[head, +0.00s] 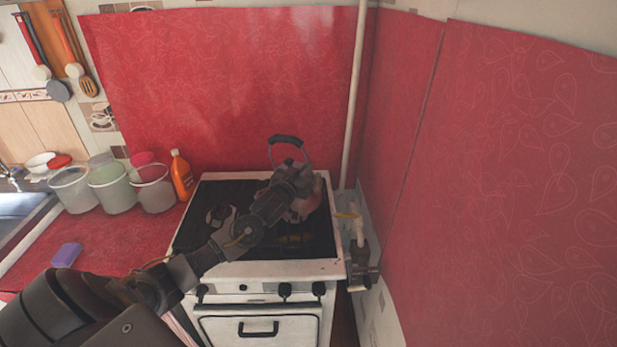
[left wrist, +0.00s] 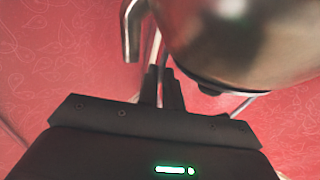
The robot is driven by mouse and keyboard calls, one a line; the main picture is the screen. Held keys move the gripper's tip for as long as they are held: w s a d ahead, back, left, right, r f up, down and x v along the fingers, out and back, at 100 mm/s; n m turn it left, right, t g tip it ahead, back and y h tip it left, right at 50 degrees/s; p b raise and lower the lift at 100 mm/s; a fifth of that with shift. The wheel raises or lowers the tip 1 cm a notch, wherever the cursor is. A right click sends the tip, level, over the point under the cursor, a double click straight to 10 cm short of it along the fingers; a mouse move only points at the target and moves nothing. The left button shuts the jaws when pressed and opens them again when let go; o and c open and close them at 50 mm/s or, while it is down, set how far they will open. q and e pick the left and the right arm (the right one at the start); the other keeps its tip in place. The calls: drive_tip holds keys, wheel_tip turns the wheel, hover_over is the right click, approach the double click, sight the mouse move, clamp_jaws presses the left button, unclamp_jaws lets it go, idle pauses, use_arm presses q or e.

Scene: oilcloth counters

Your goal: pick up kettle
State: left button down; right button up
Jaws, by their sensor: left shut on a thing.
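The kettle (head: 314,199) is metal, with a rounded body and a dark-gripped handle (head: 286,140) standing up over it. It is at the right rear of the stove (head: 325,268); I cannot tell whether it rests on the cooktop or is lifted. My left gripper (head: 294,178) reaches over the stove and covers much of the kettle. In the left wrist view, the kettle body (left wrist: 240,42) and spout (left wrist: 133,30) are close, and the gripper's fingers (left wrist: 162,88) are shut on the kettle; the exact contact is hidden. My right gripper is out of view.
Several tubs (head: 113,188) and an orange bottle (head: 181,175) stand left of the stove. A purple sponge (head: 66,255) lies on the red counter. A white pipe (head: 354,95) and red wall (head: 500,170) bound the right side. A gas valve (head: 361,268) sits beside the stove.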

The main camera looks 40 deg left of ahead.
use_arm(q)
drive_tip(key=r, duration=0.1)
drive_tip(key=s+r, duration=0.2)
drive_tip(key=shift+s+d+b, duration=0.15)
drive_tip(key=shift+d+b, duration=0.1)
drive_tip(key=shift+b, duration=0.1)
drive_tip(key=s+d+r+b, duration=0.1)
drive_tip(key=s+r, duration=0.3)
drive_tip(key=s, duration=0.4)
drive_tip(key=shift+s+d+b, duration=0.3)
drive_tip(key=shift+d+b, duration=0.1)
drive_tip(key=shift+b, duration=0.2)
drive_tip(key=shift+s, duration=0.1)
